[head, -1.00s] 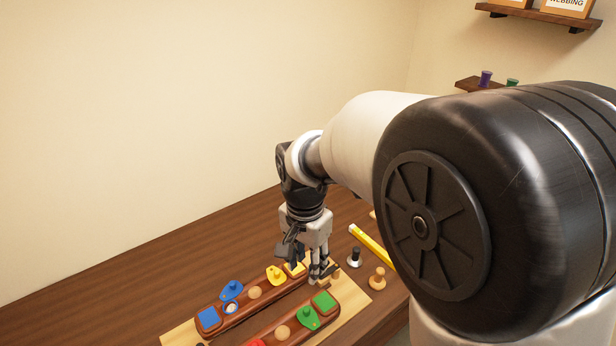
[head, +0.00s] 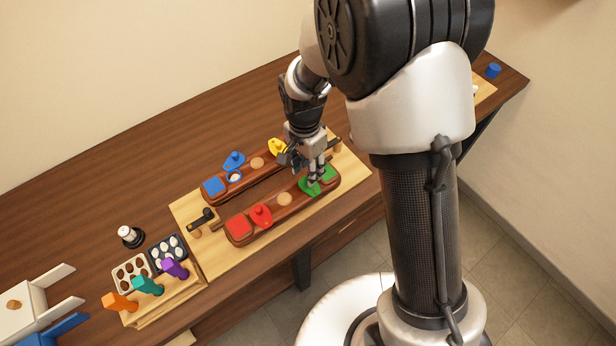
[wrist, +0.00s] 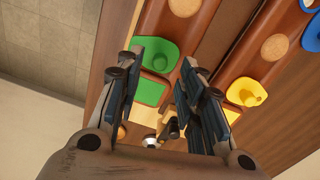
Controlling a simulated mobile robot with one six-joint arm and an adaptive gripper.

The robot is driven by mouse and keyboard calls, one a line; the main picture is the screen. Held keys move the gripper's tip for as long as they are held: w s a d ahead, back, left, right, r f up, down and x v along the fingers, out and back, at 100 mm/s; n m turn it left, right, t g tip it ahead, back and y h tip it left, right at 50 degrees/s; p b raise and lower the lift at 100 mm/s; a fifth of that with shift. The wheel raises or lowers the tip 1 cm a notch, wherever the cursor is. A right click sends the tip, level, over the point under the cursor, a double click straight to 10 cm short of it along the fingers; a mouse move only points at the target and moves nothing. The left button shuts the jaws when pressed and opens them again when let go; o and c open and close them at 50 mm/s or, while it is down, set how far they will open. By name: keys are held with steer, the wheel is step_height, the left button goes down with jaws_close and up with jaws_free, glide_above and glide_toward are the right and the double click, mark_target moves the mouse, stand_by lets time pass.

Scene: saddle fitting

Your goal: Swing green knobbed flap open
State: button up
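The green flap (head: 307,189) with its knob lies on the near dark-red wooden bar (head: 290,211), beside a green square (head: 330,173). In the wrist view the green flap (wrist: 167,50) and its upright knob (wrist: 158,62) show between and just beyond my fingertips. My gripper (head: 315,180) points down over the flap and partly hides it in the head view. In the wrist view my gripper (wrist: 162,60) has its fingers apart with nothing held. I cannot tell whether a finger touches the knob.
On the far bar, the yellow flap (head: 277,146) stands close to my gripper; the blue flap (head: 234,160) is beside an exposed round hole (head: 234,177). The red flap (head: 261,215) is on the near bar. A rack with coloured handles (head: 160,297) stands at front left.

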steer(key=shift+d+f+b, duration=0.1)
steer(key=shift+f+b, duration=0.2)
steer(key=shift+f, duration=1.5)
steer(key=shift+c, duration=0.5)
jaws_close()
